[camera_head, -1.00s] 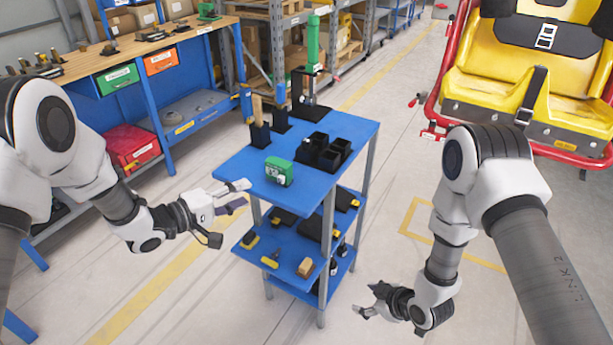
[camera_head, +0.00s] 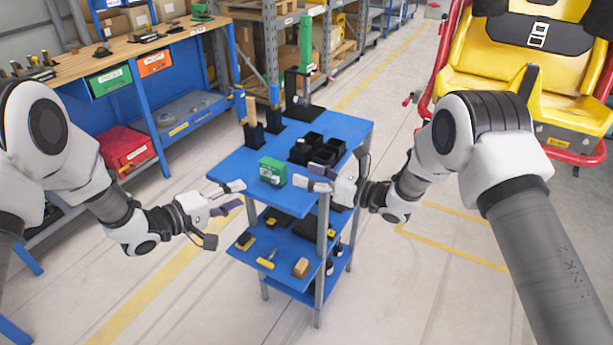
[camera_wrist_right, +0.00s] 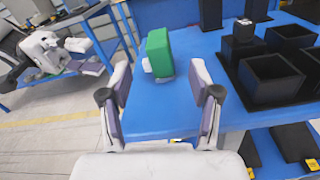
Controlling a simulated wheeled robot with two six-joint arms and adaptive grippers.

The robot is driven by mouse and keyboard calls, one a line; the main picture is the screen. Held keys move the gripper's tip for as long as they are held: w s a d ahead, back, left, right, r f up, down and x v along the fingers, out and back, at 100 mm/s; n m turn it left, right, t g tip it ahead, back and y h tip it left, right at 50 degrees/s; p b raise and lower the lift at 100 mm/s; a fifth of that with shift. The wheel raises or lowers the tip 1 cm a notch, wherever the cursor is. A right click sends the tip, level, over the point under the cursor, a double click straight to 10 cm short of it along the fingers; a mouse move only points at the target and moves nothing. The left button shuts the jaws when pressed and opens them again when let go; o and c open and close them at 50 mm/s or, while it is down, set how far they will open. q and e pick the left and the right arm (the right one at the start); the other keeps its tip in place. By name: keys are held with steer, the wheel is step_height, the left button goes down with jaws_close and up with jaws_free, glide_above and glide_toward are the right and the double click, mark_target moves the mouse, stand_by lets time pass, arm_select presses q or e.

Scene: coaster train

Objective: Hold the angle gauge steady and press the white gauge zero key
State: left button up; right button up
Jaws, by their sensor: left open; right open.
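The green angle gauge (camera_head: 272,171) stands upright near the front edge of the blue cart top (camera_head: 235,165). It also shows in the right wrist view (camera_wrist_right: 160,50), with a small white part (camera_wrist_right: 147,66) sticking out of its left side; I cannot tell if this is the zero key. My left gripper (camera_head: 234,198) is open and empty, left of the gauge and apart from it. My right gripper (camera_head: 304,179) is open and empty, just right of the gauge. In the right wrist view the gauge stands beyond the gap between its fingers (camera_wrist_right: 160,85).
Black open bins (camera_head: 318,150) stand behind and right of the gauge. Black holders with upright tools (camera_head: 252,132) stand at the back of the cart. Lower shelves (camera_head: 290,245) hold small items. A workbench (camera_head: 140,50) is at left, a yellow coaster seat (camera_head: 560,95) at right.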

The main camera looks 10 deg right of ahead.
mark_target(264, 159)
steer(key=shift+a+f+n, duration=0.1)
steer(key=shift+a+n, duration=0.3)
steer(key=shift+n, duration=0.5)
steer(key=shift+w+a, duration=0.15)
steer(key=shift+a, duration=0.1)
steer(key=x, duration=1.1)
steer(key=shift+w+a, duration=0.1)
steer(key=shift+w, duration=0.1)
